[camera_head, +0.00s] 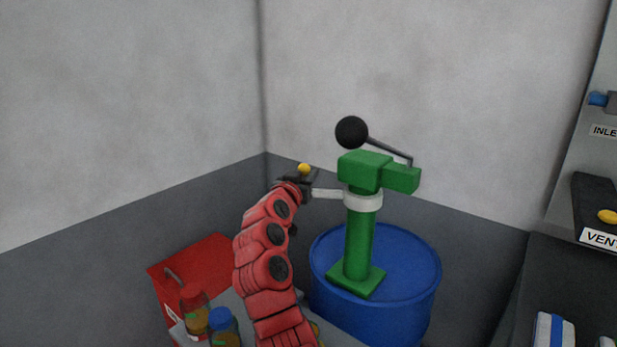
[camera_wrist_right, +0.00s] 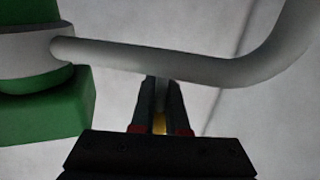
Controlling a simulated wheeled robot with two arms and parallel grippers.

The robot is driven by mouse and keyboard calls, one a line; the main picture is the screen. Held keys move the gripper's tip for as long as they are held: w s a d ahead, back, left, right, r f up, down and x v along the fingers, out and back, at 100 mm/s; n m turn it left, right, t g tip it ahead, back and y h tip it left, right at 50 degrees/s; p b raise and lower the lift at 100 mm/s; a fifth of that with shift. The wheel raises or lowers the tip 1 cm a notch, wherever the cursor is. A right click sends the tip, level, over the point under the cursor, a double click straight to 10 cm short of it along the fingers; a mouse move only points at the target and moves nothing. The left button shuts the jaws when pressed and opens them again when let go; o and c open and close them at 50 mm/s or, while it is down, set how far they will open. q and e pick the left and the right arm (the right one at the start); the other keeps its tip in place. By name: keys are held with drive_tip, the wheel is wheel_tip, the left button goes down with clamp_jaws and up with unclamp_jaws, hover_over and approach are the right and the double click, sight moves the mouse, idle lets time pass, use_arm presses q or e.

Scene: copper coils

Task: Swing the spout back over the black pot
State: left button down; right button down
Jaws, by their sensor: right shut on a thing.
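The hand pump (camera_head: 360,235) is green and stands upright on a blue drum. Its light grey spout (camera_head: 328,193) runs left from a pale collar under the pump head. In the right wrist view the spout (camera_wrist_right: 160,62) crosses the top and bends upward at the right. My right gripper (camera_head: 298,182) is at the spout's left part, shut on a thin grey stem with a yellow knob (camera_head: 304,168). The stem also shows between the fingers in the right wrist view (camera_wrist_right: 160,95). No black pot shows in either view. My left gripper is out of view.
The pump's lever carries a black ball (camera_head: 352,132). The blue drum (camera_head: 420,275) stands below. A red case (camera_head: 205,262) and two capped jars (camera_head: 222,328) are at lower left. A grey panel with labels (camera_head: 600,235) is at the right. Walls close the corner behind.

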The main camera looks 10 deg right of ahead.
drive_tip(key=shift+r, duration=0.25)
drive_tip(key=c, duration=1.2)
unclamp_jaws()
drive_tip(key=shift+c, duration=0.2)
drive_tip(key=o, duration=0.3)
drive_tip(key=shift+w+f, duration=0.1)
drive_tip(key=shift+w, duration=0.1)
drive_tip(key=p+v, duration=0.1)
drive_tip(key=v, duration=1.6)
drive_tip(key=shift+s+a, duration=0.15)
drive_tip(key=shift+s, duration=0.1)
